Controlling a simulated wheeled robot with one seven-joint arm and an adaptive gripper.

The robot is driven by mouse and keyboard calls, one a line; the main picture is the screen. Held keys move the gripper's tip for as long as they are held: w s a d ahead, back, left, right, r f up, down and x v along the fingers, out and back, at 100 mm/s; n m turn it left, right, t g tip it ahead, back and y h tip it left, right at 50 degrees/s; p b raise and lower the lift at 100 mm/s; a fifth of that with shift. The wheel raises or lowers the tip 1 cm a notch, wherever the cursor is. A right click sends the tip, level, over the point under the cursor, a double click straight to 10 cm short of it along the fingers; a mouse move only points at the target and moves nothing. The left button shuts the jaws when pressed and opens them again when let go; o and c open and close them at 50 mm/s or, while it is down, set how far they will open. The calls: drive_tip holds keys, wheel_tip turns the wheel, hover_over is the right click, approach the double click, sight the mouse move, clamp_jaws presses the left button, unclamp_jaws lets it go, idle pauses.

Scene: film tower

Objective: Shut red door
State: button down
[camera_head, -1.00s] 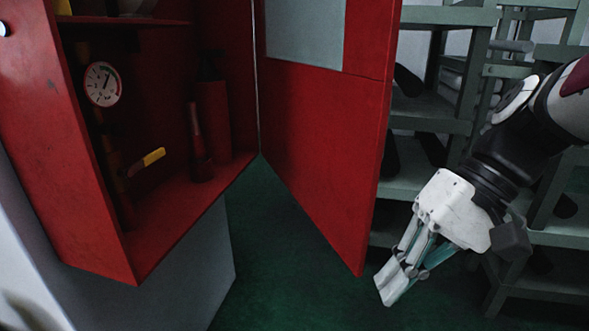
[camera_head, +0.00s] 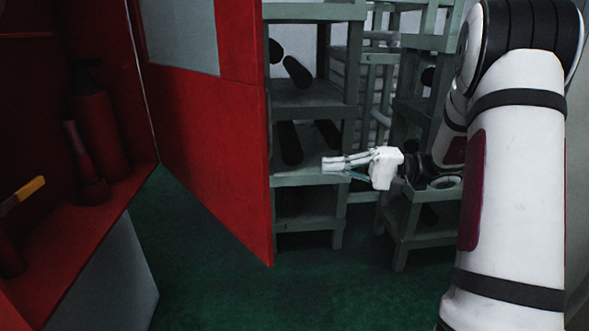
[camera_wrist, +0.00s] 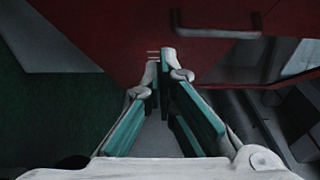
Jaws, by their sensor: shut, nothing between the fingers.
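The red door (camera_head: 205,150) stands open in the head view, hinged at its left edge to the red cabinet (camera_head: 92,215). A grey pane fills its upper part. My gripper (camera_head: 325,163) is shut and empty, right of the door's free edge and pointing left towards its outer side. In the head view a gap shows between the fingertips and that edge. In the wrist view the red door (camera_wrist: 110,25) lies beyond my fingertips (camera_wrist: 160,56), with a grey bar handle (camera_wrist: 215,30) just above and right of them. I cannot tell whether the fingertips touch the door.
The cabinet holds a red extinguisher (camera_head: 98,130), a red nozzle-shaped object (camera_head: 85,165) and a yellow lever (camera_head: 25,192). Grey-green shelving (camera_head: 310,100) with dark cylinders stands behind my gripper. Green floor (camera_head: 190,270) is clear below the door.

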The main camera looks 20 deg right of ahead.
drive_tip(key=w+a+p, duration=0.1)
drive_tip(key=w+a, duration=0.2)
drive_tip(key=a, duration=0.9)
drive_tip(key=shift+a+p, duration=0.25)
drive_tip(key=shift+p, duration=0.05)
drive_tip(key=shift+a, duration=0.1)
